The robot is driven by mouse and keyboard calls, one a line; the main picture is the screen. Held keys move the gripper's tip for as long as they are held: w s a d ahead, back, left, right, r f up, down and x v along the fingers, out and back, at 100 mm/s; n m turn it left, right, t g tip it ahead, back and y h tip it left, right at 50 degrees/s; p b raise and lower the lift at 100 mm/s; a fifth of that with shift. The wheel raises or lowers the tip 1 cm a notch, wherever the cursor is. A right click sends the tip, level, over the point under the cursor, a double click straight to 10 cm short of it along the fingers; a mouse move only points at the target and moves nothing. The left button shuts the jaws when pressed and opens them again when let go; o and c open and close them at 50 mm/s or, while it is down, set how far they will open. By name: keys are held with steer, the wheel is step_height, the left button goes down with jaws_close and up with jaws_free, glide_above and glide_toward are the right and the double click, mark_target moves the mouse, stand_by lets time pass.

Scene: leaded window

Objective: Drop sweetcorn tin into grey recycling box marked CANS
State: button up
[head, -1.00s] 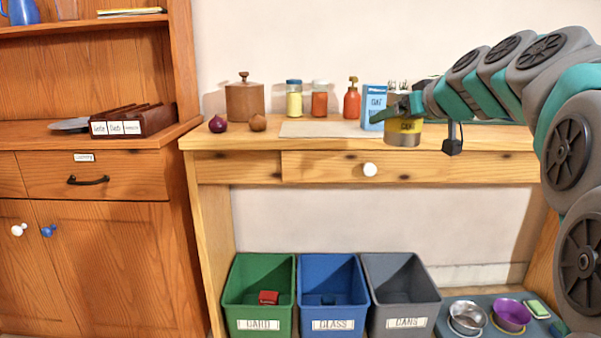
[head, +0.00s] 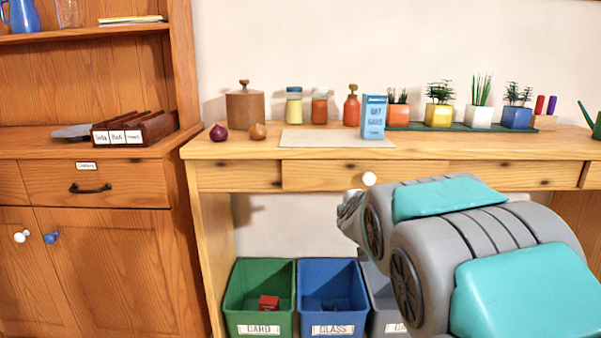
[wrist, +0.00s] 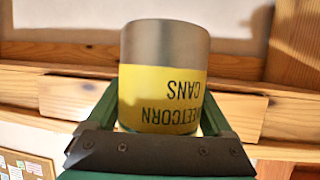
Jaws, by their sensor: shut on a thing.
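The sweetcorn tin (wrist: 165,75), silver with a yellow label reading SWEETCORN CANS, shows upside down in the wrist view. My gripper (wrist: 165,118) is shut on it, one green finger on each side. In the head view my arm hides both the gripper and the tin. The grey recycling box (head: 383,300) stands on the floor at the right end of the row of boxes. My arm covers most of its right side and most of its label.
The green CARD box (head: 259,329) holds a red item; the blue GLASS box (head: 333,329) is beside it. The wooden worktop (head: 250,150) above carries jars, a blue carton (head: 373,118) and potted plants (head: 439,104). A drawer knob (head: 369,178) sticks out from its front.

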steer(key=s+f+m+h, duration=0.2)
steer(key=s+f, duration=0.1)
steer(key=f, duration=0.4)
steer(key=shift+s+d+g+p, duration=0.3)
steer(key=shift+s+d+p, duration=0.1)
steer(key=shift+d+p, duration=0.05)
